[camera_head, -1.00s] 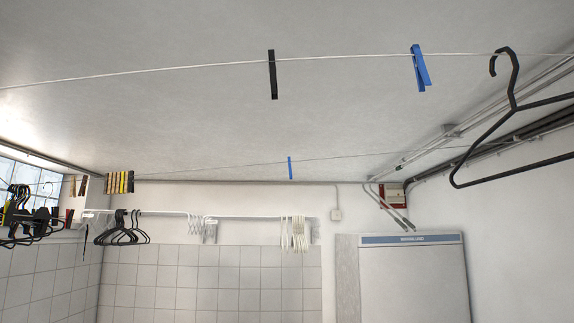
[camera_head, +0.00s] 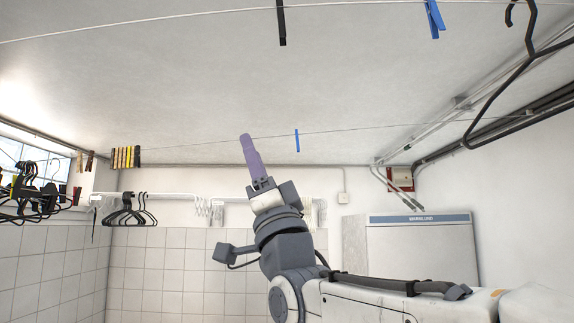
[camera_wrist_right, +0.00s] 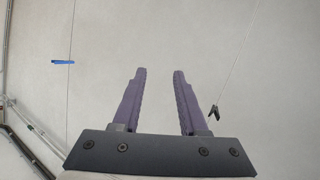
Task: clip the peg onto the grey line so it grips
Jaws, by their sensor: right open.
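My right gripper (camera_head: 246,140) points up with its purple fingers, seen side-on, near the far grey line (camera_head: 350,130). In the right wrist view the gripper (camera_wrist_right: 159,72) is open, with nothing between the fingers. A blue peg (camera_head: 297,141) hangs on the far line, to the right of the fingers. On the nearer white line (camera_head: 150,25) hang a black peg (camera_head: 281,24) and a blue peg (camera_head: 434,18). The right wrist view shows a blue peg (camera_wrist_right: 62,62) at left and a black peg (camera_wrist_right: 214,112) at right. My left gripper is out of view.
Several yellowish and dark pegs (camera_head: 126,157) sit together at the far line's left. Black hangers (camera_head: 132,212) hang on a white rail. A large black hanger (camera_head: 500,80) hangs at upper right. Pipes (camera_head: 465,105) run along the right wall. The ceiling is close above.

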